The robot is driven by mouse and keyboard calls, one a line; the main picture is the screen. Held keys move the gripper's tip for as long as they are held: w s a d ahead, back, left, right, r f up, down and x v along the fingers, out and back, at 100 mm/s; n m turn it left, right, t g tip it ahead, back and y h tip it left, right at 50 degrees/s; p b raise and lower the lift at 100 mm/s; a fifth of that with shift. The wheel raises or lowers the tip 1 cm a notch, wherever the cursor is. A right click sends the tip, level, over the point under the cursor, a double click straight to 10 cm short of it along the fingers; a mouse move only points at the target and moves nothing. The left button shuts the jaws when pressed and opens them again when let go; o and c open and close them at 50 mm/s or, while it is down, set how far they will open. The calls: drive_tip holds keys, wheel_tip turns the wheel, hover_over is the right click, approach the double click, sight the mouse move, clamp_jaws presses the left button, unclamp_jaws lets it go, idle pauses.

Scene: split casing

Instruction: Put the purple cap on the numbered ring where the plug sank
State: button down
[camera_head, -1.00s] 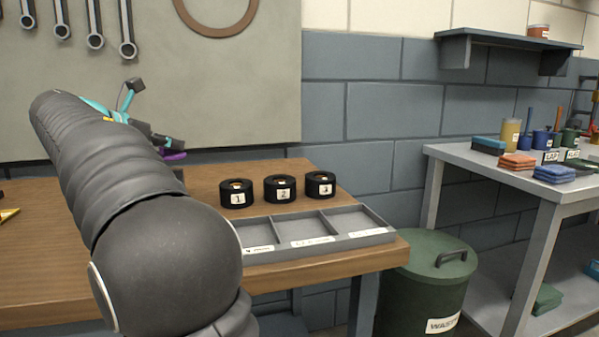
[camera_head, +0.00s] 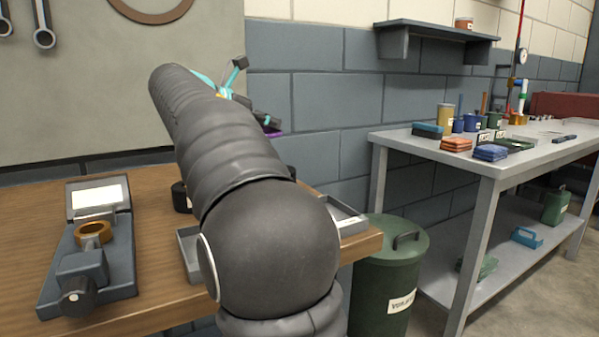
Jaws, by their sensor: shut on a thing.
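My gripper (camera_head: 267,123) is mostly hidden behind my arm; its teal and black parts show above the right end of the bench. It is shut on the purple cap (camera_head: 274,133), of which only a thin sliver shows under the fingers. The numbered black rings are almost wholly behind my arm. The edge of the leftmost ring (camera_head: 180,198) shows left of the arm, and a bit of another dark ring (camera_head: 291,171) shows right of it. No number, and no plug, can be read or seen now.
The grey tray (camera_head: 351,224) on the wooden bench is mostly covered by my arm. A grey device with a lit panel and brass ring (camera_head: 95,233) stands at left. A green waste bin (camera_head: 383,290) and a grey side table (camera_head: 400,142) stand at right.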

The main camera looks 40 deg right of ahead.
sight(278, 136)
drive_tip(key=s+d+r+m+g+b, duration=0.2)
drive_tip(key=s+d+r+m+g, duration=0.1)
drive_tip(key=s+d, duration=0.65)
drive_tip(key=w+a+f, duration=0.2)
drive_tip(key=w+a+f+b, duration=0.1)
drive_tip(key=w+a+f, duration=0.1)
drive_tip(key=a, duration=0.1)
drive_tip(key=w+a+f+b, duration=0.1)
drive_tip(key=w+a+f, duration=0.1)
drive_tip(key=w+a, duration=0.1)
drive_tip(key=shift+w+f, duration=0.1)
drive_tip(key=shift+f, duration=0.05)
drive_tip(key=shift+a+f+y, duration=0.1)
drive_tip(key=shift+f+y, duration=0.05)
drive_tip(key=shift+y, duration=0.15)
drive_tip(key=shift+f+b, duration=0.85)
drive_tip(key=shift+f, duration=1.05)
drive_tip(key=shift+f, duration=0.2)
drive_tip(key=c, duration=1.1)
unclamp_jaws()
drive_tip(key=shift+w+r, duration=0.1)
drive_tip(key=shift+r, duration=0.15)
drive_tip(key=p+v, duration=0.3)
drive_tip(key=v, duration=0.9)
drive_tip(key=shift+f, duration=0.15)
